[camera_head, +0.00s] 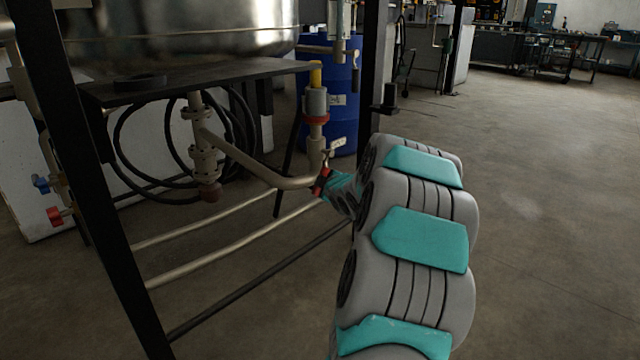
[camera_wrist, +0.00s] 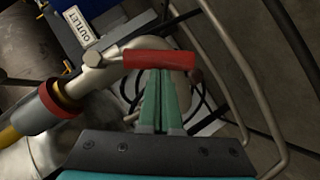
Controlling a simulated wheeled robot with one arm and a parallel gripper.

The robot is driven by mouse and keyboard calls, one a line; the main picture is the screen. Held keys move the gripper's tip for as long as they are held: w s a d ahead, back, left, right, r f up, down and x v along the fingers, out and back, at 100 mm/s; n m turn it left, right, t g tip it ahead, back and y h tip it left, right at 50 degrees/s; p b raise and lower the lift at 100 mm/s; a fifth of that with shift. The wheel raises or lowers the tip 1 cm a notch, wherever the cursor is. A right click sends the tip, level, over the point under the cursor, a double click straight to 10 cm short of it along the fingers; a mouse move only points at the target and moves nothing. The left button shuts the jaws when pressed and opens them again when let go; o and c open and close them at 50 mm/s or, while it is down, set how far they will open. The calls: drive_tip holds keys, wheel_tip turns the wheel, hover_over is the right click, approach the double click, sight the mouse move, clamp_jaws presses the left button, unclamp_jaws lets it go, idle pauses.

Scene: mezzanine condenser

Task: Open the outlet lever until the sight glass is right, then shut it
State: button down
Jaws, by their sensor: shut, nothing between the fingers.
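The outlet lever, a red-sleeved handle (camera_wrist: 160,60), lies across the wrist view. It joins a metal valve body (camera_wrist: 98,60) beside a white tag reading OUTLET (camera_wrist: 83,27). My gripper (camera_wrist: 161,74) is shut and empty, its teal fingers together, tips at the handle's lower edge; I cannot tell whether they touch. In the head view a small red part (camera_head: 321,182) shows at my gripper (camera_head: 327,184), low on the pipe below an orange-red collar (camera_head: 317,118). I cannot make out the sight glass or its level for certain.
A steel vessel (camera_head: 180,30) stands on a dark frame, with a black post (camera_head: 85,180) at left. A blue drum (camera_head: 345,80) is behind the valve. Pale pipes (camera_head: 220,232) run low across the frame. Black hose (camera_head: 130,150) hangs behind. Open floor (camera_head: 560,200) lies right.

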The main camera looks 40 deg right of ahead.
drive_tip(key=shift+d+f+n+t+h+b, duration=0.35)
drive_tip(key=shift+f+n+h+b, duration=0.1)
drive_tip(key=shift+n+h, duration=0.2)
drive_tip(key=shift+d+f, duration=0.15)
drive_tip(key=shift+f, duration=0.05)
drive_tip(key=shift+w+d+f, duration=0.1)
drive_tip(key=shift+d+f, duration=0.5)
drive_tip(key=shift+d, duration=0.25)
drive_tip(key=shift+w+d+f, duration=0.1)
drive_tip(key=shift+d+f, duration=0.45)
drive_tip(key=shift+d, duration=0.3)
